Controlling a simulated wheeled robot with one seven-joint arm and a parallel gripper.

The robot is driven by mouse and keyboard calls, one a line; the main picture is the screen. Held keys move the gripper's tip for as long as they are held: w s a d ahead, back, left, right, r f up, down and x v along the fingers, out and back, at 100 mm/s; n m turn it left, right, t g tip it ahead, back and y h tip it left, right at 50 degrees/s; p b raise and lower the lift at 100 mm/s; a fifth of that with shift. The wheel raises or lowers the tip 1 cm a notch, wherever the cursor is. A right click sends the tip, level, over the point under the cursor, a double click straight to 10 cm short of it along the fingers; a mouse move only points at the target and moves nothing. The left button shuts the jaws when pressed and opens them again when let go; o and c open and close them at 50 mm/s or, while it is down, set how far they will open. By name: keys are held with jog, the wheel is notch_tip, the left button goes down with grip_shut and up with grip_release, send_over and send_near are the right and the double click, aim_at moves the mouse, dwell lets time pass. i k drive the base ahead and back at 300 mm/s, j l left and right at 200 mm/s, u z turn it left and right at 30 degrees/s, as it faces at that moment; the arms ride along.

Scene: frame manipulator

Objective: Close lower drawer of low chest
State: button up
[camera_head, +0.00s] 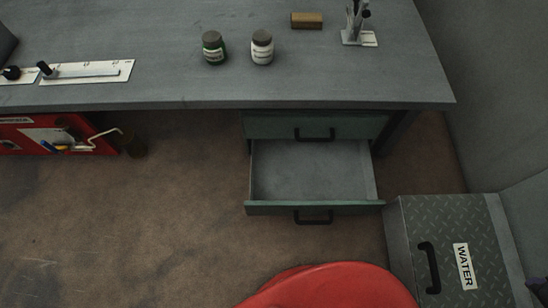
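The low chest (320,126) is green-grey and stands under the right part of a grey table. Its upper drawer front, with a dark bar handle (315,135), looks shut. Its lower drawer (312,208) is pulled well out toward the viewer, and its inside looks empty. The lower drawer's dark handle (313,217) sits at the middle of its front. My gripper is not in view, so its state and its place relative to the drawer do not show.
A grey box marked WATER (462,225) stands close to the open drawer's right front corner. A red rounded object (335,285) is in front of the drawer at the bottom edge. Two jars (213,48) stand on the table (150,25).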

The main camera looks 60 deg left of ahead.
aim_at(289, 177)
jog(key=u, duration=2.05)
jog(key=k+j, duration=0.3)
jog(key=k, duration=0.2)
